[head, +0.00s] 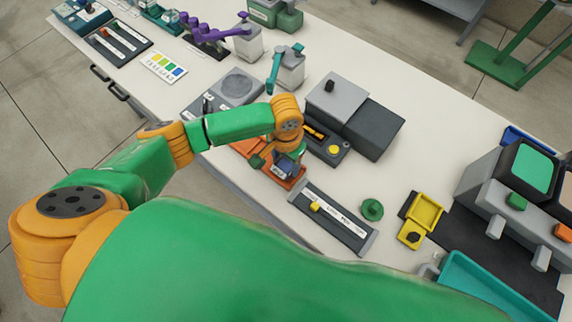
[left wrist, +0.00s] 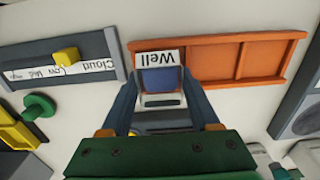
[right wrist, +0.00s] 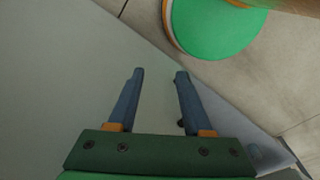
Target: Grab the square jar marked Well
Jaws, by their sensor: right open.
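The square jar marked Well stands in the end compartment of an orange tray (head: 244,148). In the left wrist view the jar (left wrist: 160,80) shows a dark blue top and a white label reading "Well", upside down. The tray (left wrist: 232,60) extends to its right there. My left gripper (head: 285,160) is over the jar. In the left wrist view its fingers (left wrist: 161,88) lie on both sides of the jar, very close; I cannot tell whether they press on it. My right gripper (right wrist: 160,75) is open and empty in the right wrist view.
A grey labelled rail with a yellow slider (head: 315,207) lies near the tray. A green knob (head: 372,209) and a yellow tray (head: 424,212) are to the right. A dark grey box (head: 372,130) stands behind. Some white bench top is clear beyond it.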

